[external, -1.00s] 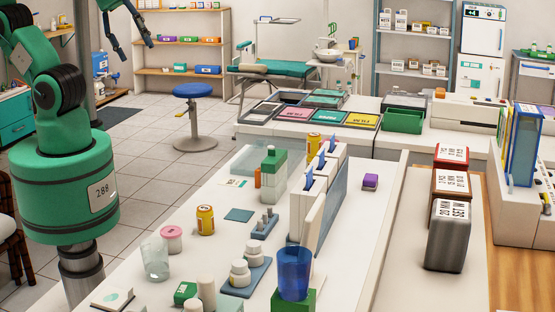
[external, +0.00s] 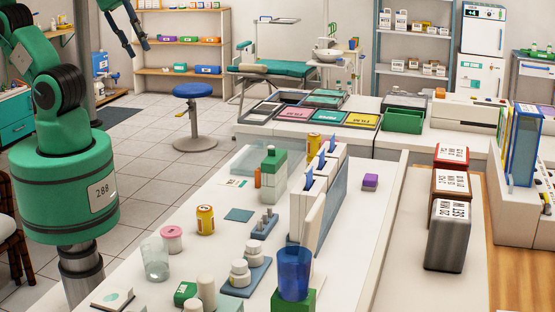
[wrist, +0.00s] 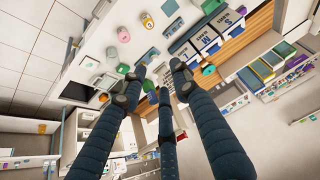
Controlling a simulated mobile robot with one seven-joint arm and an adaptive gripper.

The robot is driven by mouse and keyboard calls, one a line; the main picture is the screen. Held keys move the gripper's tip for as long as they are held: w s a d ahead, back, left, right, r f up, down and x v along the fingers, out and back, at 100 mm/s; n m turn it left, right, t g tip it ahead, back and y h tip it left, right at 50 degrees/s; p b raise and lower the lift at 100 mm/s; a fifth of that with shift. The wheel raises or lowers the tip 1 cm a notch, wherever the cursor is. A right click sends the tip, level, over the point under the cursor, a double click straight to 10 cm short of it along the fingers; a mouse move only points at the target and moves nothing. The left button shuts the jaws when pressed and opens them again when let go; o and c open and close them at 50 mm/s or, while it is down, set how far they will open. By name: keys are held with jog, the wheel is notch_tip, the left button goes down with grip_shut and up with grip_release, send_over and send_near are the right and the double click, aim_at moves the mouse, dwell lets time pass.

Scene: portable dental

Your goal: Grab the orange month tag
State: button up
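I cannot pick out the orange month tag for certain. In the external view a small upright orange piece (external: 258,177) stands beside the green-capped bottle (external: 273,172) on the long white counter. My gripper (external: 138,50) hangs at the top left of the external view, well away from the counter. In the wrist view its fingers (wrist: 157,82) are spread apart with nothing held.
On the counter stand a yellow can (external: 205,219), a pink-lidded jar (external: 172,238), a clear glass (external: 155,262), a blue cup (external: 294,273) and white upright dividers (external: 305,205). A blue stool (external: 194,91) stands on the open floor.

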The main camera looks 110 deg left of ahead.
jog(key=w+a+f+m+g+y, duration=0.1)
jog(key=w+a+f+m, duration=0.15)
jog(key=w, duration=0.25)
jog(key=w+a+f+m+g, duration=0.1)
jog(key=w+a+f+m, duration=0.1)
jog(key=w+a+m, duration=0.15)
jog(key=m+g+b, duration=0.1)
jog(key=m+g, duration=0.2)
jog(key=m, duration=1.1)
send_over(259, 178)
jog(key=s, duration=0.2)
notch_tip(259, 178, down, 29)
jog(key=shift+w+d+y, duration=0.1)
jog(key=shift+d+y, duration=0.1)
jog(key=shift+y, duration=0.2)
jog(key=shift+f, duration=0.15)
jog(key=shift+w+a+f+b, duration=0.15)
jog(key=shift+f+b, duration=0.25)
jog(key=shift+f, duration=1)
jog(key=shift+s+a+f+b, duration=0.1)
jog(key=shift+a+f+b, duration=0.2)
jog(key=shift+f, duration=1.1)
jog(key=shift+w+a+f+b, duration=0.15)
jog(key=shift+f+b, duration=0.3)
jog(key=shift+f, duration=0.95)
